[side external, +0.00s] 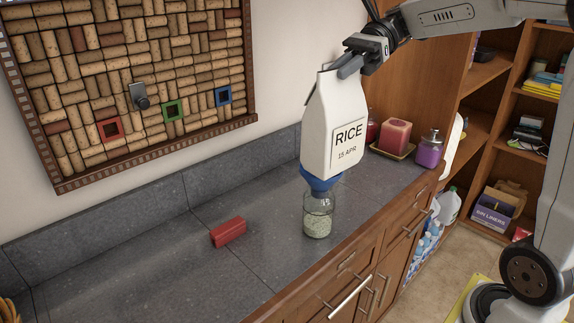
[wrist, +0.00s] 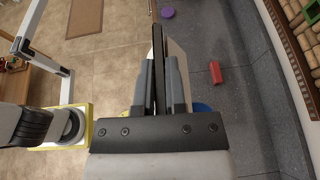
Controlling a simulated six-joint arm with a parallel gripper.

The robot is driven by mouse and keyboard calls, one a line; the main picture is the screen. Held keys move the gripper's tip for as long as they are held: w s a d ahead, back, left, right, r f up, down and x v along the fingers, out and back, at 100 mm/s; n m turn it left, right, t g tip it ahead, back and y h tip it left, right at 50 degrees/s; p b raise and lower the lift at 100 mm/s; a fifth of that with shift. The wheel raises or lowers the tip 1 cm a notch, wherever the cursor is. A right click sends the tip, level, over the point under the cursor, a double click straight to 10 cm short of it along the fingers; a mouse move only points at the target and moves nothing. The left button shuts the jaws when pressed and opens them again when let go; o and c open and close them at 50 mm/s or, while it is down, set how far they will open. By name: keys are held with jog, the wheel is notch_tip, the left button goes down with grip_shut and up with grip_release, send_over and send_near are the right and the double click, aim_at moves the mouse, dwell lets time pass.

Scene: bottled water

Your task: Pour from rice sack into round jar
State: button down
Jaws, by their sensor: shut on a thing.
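The white rice sack (side external: 332,120), labelled "RICE 15 APR", hangs nearly upright above the counter. My gripper (side external: 350,68) is shut on its top end. The sack's lower end meets a blue funnel-like piece (side external: 321,183) on the mouth of the round jar (side external: 318,213). The clear glass jar stands on the grey counter and holds pale, greenish-white grains in its lower part. The sack's opening is hidden, so I cannot tell whether grains are flowing. In the wrist view my gripper (wrist: 158,70) has its fingers close together, with a pale strip of the sack (wrist: 180,62) beside them.
A red block (side external: 228,232) lies on the counter (side external: 150,270) left of the jar. Candles on a tray (side external: 394,138) and a purple bottle (side external: 430,150) stand behind to the right. A cork board (side external: 130,80) hangs on the wall. The counter's front edge is close to the jar.

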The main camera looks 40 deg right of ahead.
jog(key=w+d+f+m+t, duration=0.1)
jog(key=d, duration=0.9)
jog(key=w+d+f+m+t, duration=0.1)
jog(key=w+d, duration=0.1)
jog(key=d, duration=0.7)
jog(key=shift+s+d+f, duration=0.1)
jog(key=shift+f, duration=1.95)
jog(key=w+a+f+g+h, duration=0.1)
jog(key=a+f+h, duration=0.4)
jog(key=a+h, duration=0.3)
jog(key=shift+w+a+f+g+h, duration=0.15)
jog(key=shift+w+f+g+h, duration=0.25)
jog(key=shift+h, duration=0.2)
jog(key=shift+a+f, duration=0.1)
jog(key=shift+w+a+f+h, duration=0.1)
jog(key=shift+a+f+h, duration=0.25)
jog(key=shift+f+h, duration=0.55)
